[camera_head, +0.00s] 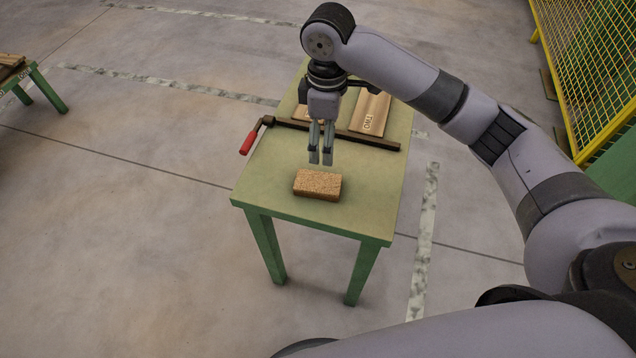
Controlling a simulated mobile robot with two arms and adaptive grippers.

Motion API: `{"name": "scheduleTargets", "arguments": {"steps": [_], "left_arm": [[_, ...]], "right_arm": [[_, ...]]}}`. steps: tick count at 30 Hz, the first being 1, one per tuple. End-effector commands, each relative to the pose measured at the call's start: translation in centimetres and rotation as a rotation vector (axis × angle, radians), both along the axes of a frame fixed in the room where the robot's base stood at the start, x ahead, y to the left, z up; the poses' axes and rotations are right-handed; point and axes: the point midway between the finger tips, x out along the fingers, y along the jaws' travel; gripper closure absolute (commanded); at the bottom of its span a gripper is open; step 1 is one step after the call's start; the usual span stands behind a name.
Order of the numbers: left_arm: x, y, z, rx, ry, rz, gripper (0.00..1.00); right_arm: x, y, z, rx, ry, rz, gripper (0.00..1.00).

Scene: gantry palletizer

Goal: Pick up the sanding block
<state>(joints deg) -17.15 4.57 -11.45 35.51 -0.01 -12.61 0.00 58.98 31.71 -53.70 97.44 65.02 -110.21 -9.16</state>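The sanding block (317,185) is a brown, speckled rectangular block lying flat near the front edge of the green table (285,205). My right gripper (321,160) points down above and just behind the block, apart from it. Its two fingers show a narrow empty gap between them, so it looks partly open and holds nothing. My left gripper is not in view.
A bar clamp with a red handle (249,143) lies across the table behind the block. Flat wooden boards (370,113) lie at the back. A yellow mesh fence (590,70) stands at right. Another green table (45,90) stands far left.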

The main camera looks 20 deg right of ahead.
Motion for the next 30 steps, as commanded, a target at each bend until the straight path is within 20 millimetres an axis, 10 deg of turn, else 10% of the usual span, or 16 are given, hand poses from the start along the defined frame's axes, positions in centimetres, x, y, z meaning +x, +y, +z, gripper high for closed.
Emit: {"name": "scheduleTargets", "arguments": {"steps": [12, 30], "left_arm": [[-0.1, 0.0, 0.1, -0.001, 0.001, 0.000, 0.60], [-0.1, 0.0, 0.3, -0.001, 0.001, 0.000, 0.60]], "right_arm": [[0.0, 0.1, -8.7, 0.000, 0.001, -0.001, 0.25], [0.3, 1.4, -14.9, 0.000, -0.001, -0.001, 0.25]]}}
